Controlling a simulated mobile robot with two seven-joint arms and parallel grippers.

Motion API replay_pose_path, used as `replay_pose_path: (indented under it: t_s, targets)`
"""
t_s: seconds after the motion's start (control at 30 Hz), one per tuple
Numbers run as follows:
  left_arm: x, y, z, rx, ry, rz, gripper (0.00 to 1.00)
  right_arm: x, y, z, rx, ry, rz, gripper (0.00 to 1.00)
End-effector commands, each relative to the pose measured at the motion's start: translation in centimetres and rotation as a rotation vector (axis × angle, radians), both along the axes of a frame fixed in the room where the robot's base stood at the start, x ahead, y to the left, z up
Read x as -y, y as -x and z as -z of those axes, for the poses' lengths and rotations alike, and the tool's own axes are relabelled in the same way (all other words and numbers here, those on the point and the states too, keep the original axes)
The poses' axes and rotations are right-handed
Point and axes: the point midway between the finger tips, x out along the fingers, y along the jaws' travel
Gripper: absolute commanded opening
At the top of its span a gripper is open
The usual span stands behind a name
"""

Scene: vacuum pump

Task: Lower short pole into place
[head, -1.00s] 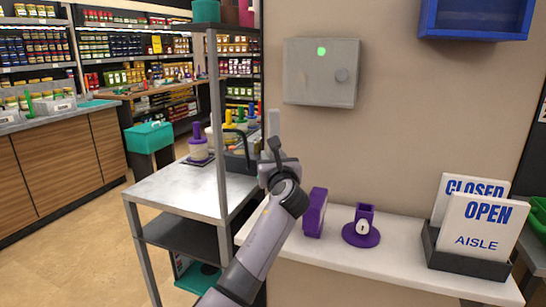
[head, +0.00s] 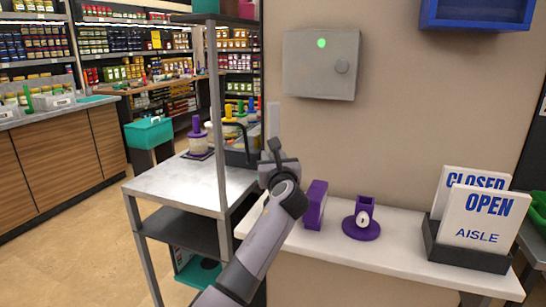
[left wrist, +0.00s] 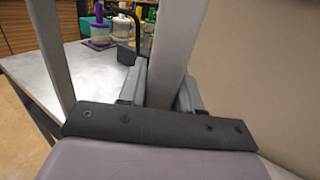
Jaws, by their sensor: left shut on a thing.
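My left gripper (head: 276,160) is in the middle of the head view, in front of the wall's left edge and above the white counter. It is shut on a pale grey pole (left wrist: 170,45), which stands roughly upright between the two fingers in the left wrist view. A pale upright piece (head: 273,118) shows above the gripper in the head view and seems to be the pole's top. The pole's lower end is hidden behind my gripper and arm. A purple base with a square upright holder (head: 362,216) stands on the counter, to the right of the gripper. My right gripper is not in view.
A purple block (head: 315,205) stands on the white counter (head: 400,259) beside the holder. A sign stand (head: 468,256) is further right. A metal shelf post (head: 218,120) rises left of my arm. Purple-topped jars (head: 198,138) stand on the metal table (head: 180,185).

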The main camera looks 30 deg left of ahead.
Motion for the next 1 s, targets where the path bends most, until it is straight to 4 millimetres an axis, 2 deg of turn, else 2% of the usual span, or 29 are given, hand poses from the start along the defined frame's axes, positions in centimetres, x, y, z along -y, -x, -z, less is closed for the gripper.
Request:
replay_pose_path:
  t_s: [0.03, 1.0]
  targets:
    - [0.2, 0.0, 2.8, -0.043, 0.029, -0.001, 0.0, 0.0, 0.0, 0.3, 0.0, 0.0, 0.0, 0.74]
    - [0.2, 0.0, 4.7, -0.042, 0.027, -0.001, 0.0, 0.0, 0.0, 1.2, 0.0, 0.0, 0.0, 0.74]
